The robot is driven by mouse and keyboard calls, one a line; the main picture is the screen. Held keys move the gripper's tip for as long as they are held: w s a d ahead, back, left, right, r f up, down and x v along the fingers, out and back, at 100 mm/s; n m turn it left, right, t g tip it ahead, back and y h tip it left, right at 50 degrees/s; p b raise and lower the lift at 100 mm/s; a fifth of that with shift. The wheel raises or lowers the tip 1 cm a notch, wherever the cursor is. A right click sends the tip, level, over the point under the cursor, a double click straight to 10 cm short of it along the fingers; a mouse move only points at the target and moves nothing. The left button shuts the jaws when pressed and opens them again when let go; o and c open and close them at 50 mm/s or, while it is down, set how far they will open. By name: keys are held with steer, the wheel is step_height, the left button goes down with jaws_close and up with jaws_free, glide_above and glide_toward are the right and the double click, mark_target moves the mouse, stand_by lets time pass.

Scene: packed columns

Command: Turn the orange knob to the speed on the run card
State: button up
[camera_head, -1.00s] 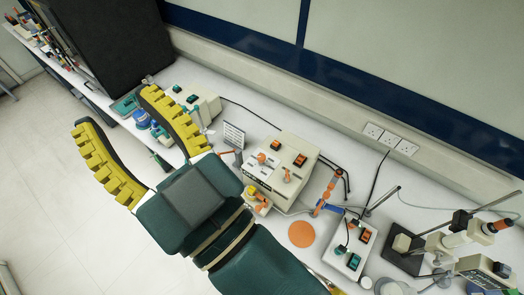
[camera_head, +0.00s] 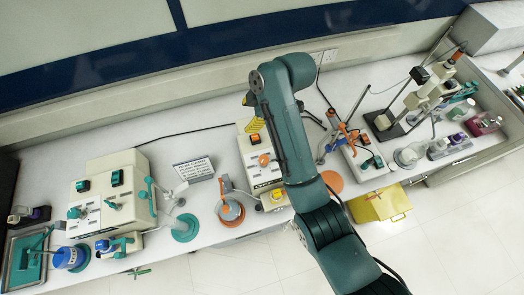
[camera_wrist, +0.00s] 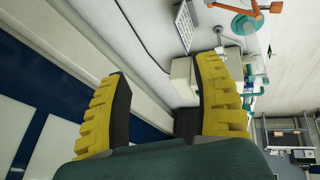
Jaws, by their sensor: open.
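The orange knob (camera_head: 264,160) is on the front of a cream control box (camera_head: 256,178) at mid-bench in the head view, just left of my arm; part of the box is hidden behind my arm. The run card (camera_head: 194,169), a small white printed sign, stands left of that box; its text is too small to read. The card also shows at the top of the wrist view (camera_wrist: 185,25). My gripper (camera_wrist: 163,68) is open and empty, with its yellow ribbed fingers wide apart. In the head view, my arm mostly hides the gripper.
A second cream box (camera_head: 108,195) with teal knobs stands at the left of the bench. Clamp stands and glassware crowd the right. A yellow bin (camera_head: 380,205) sits at the bench's front.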

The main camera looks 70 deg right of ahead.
mark_target(264, 159)
steer(key=s+d+f+n+g+y, duration=0.1)
steer(key=s+f+n+g+y, duration=0.15)
steer(key=s+f, duration=0.55)
steer(key=shift+m+t+y, duration=0.35)
steer(key=shift+m, duration=0.1)
steer(key=b+x, duration=0.3)
steer(key=x, duration=0.1)
steer(key=s+b+x, duration=0.1)
steer(key=b+x, duration=0.2)
steer(key=x, duration=0.1)
steer(key=b+x, duration=0.3)
steer(key=x, duration=0.1)
steer(key=shift+s+a+f+b, duration=0.2)
steer(key=shift+a+f+b, duration=0.1)
steer(key=shift+a+f, duration=0.1)
steer(key=shift+w+f, duration=0.2)
steer(key=shift+f, duration=0.4)
steer(key=c, duration=1.2)
